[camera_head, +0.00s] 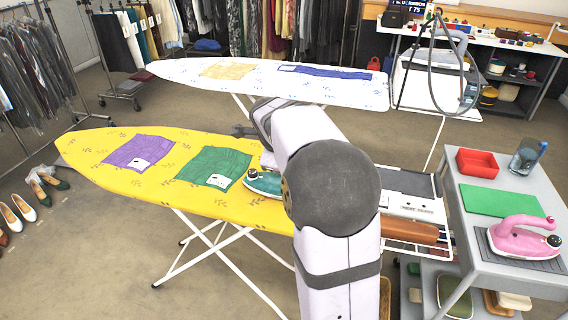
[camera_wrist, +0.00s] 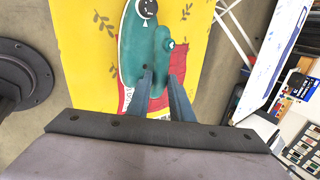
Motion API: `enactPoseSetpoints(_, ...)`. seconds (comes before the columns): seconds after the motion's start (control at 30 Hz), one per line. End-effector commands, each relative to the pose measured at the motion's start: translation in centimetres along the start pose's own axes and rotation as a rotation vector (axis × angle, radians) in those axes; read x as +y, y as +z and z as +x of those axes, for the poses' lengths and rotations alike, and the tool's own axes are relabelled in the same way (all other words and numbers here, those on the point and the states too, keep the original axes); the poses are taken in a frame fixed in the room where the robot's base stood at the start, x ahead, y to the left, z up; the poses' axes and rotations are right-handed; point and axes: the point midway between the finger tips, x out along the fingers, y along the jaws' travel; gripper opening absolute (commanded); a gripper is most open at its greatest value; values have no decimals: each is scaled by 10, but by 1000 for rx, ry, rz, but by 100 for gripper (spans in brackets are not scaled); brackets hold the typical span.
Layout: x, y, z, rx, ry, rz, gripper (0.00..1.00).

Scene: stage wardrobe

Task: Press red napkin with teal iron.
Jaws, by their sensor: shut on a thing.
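The teal iron (camera_head: 262,183) is at the right part of the yellow ironing board (camera_head: 90,150), partly behind my arm. In the wrist view, my gripper (camera_wrist: 160,76) is shut on the iron (camera_wrist: 136,52), at its handle. The red napkin (camera_wrist: 188,60) lies on the yellow board, beside and partly beneath the iron in that view. The iron and my fingers cover part of it. I cannot tell whether the iron's sole touches the napkin. In the head view my arm hides the napkin and my gripper.
A purple cloth (camera_head: 138,152) and a green cloth (camera_head: 214,167) lie on the yellow board. A white board (camera_head: 170,72) with cloths stands behind. At right, a grey table (camera_head: 462,232) holds a pink iron (camera_head: 520,238), a red tray (camera_head: 478,163) and a green cloth (camera_head: 500,200).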

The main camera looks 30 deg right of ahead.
Motion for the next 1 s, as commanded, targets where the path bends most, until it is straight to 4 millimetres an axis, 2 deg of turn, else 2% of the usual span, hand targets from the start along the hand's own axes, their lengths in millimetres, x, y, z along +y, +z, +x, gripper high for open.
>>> enactPoseSetpoints(0.47, -6, 0, 4, 1, 1, 0, 0)
enactPoseSetpoints(1.0, -24, 1, 15, 1, 1, -1, 0)
